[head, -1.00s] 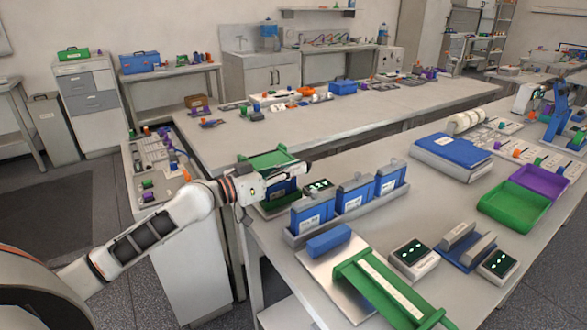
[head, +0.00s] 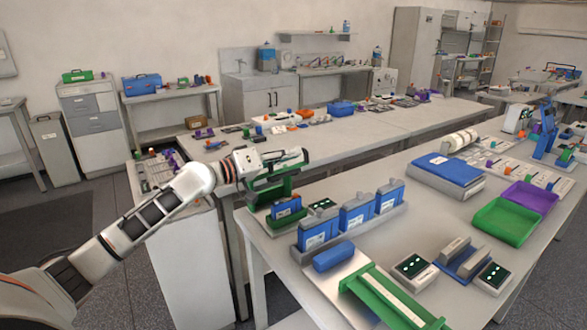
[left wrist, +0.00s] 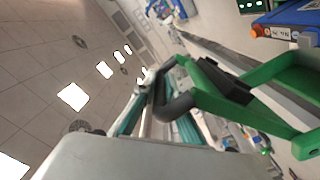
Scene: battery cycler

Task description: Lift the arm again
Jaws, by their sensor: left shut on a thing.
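My left gripper (head: 300,157) is above the far left corner of the near table, fingers pointing right. It is shut on the green arm (head: 268,178) of a fixture; the exact contact is partly hidden by the gripper. In the left wrist view the green arm (left wrist: 215,95) fills the right side, with a dark grey finger (left wrist: 178,105) against it. A blue battery cell (head: 287,207) stands upright in the fixture below the gripper. A small black display (head: 322,204) is beside it. My right gripper is not in view.
Several blue cells (head: 357,216) stand in a grey rack right of the fixture. A blue block (head: 334,256) and a green frame (head: 395,300) are nearer. Green (head: 503,222) and purple (head: 530,196) trays lie to the right. The table between rack and trays is mostly clear.

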